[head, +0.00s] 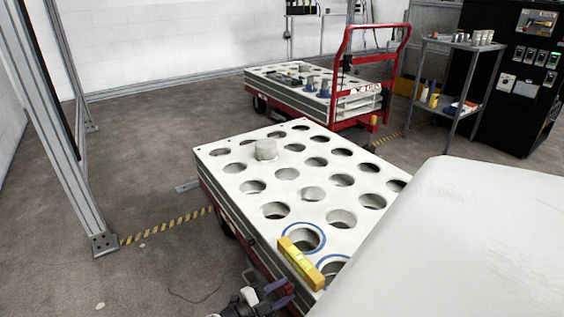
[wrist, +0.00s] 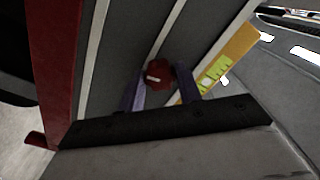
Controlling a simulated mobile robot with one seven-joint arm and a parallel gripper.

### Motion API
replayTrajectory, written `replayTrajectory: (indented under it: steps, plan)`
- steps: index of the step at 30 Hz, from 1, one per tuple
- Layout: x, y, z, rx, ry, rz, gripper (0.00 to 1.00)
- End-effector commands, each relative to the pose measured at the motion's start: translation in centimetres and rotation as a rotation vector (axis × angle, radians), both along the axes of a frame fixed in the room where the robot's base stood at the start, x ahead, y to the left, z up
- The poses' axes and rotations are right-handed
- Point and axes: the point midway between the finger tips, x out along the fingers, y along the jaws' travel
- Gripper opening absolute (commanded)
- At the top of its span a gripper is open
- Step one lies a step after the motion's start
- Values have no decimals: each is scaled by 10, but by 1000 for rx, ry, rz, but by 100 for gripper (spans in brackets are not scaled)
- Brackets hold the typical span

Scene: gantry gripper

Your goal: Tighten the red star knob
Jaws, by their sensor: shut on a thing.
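The red star knob (wrist: 158,74) shows in the wrist view on the grey side of the cart, with a pale bar mark on its face. My gripper (wrist: 160,88) has its two purple fingers on either side of the knob and is shut on it. In the head view my gripper (head: 268,288) is at the bottom, beside the near cart's side. The knob cannot be made out there.
A yellow spirit level (head: 301,263) lies on the edge of the near cart's white perforated top (head: 232,196), close to my gripper; it also shows in the wrist view (wrist: 213,72). A grey upright post (head: 70,140) stands at left. A second cart (head: 290,95) stands behind.

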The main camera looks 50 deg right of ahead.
Motion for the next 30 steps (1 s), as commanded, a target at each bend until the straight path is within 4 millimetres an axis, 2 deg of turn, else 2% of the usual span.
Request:
replayTrajectory:
  steps: [9, 26, 27, 30]
  plan:
    - [0, 0, -1, -39, -123, 0, 12]
    - [0, 1, 0, -46, -150, 0, 12]
    - [0, 1, 0, -46, -150, 0, 38]
    - [0, 0, 0, -46, -149, 0, 51]
